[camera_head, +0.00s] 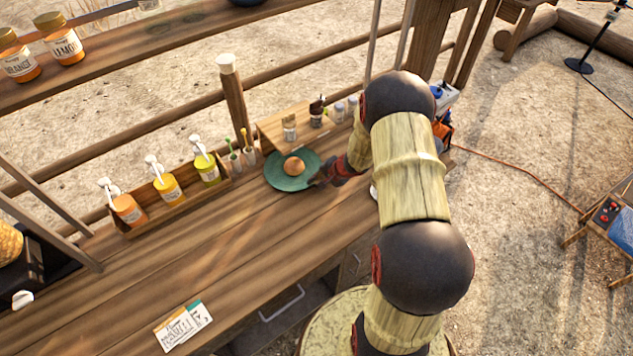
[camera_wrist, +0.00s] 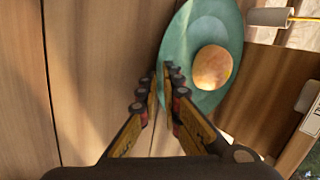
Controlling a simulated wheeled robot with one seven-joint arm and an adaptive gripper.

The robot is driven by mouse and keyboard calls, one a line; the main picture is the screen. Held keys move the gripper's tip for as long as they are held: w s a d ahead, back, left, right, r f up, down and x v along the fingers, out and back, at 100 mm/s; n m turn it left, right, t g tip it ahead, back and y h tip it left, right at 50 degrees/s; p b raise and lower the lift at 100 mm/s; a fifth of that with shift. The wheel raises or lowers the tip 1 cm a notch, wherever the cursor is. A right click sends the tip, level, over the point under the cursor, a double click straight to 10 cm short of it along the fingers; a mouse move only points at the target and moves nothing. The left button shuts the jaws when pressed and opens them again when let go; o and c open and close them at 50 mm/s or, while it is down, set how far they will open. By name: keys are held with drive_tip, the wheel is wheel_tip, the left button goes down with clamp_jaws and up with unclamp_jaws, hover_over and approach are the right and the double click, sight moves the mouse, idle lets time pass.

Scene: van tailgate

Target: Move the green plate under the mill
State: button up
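The green plate (camera_head: 285,184) lies on the wooden counter, with a round brown egg-like item (camera_head: 294,166) on it. Both also show in the wrist view, the plate (camera_wrist: 180,47) and the item (camera_wrist: 212,67). My gripper (camera_head: 320,179) is at the plate's right edge. In the wrist view its fingertips (camera_wrist: 160,72) are close together at the plate's rim, one overlapping it. Whether they pinch the rim is unclear.
A wooden riser (camera_head: 277,124) with small jars stands behind the plate. A rack (camera_head: 143,226) of pump bottles is to the left, with small brush cups (camera_head: 235,161) beside it. A card (camera_head: 183,326) lies at the front. The counter's middle is clear.

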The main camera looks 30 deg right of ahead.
drive_tip(key=o, duration=0.6)
drive_tip(key=shift+c, duration=0.2)
drive_tip(key=v, duration=1.2)
drive_tip(key=shift+w, duration=0.1)
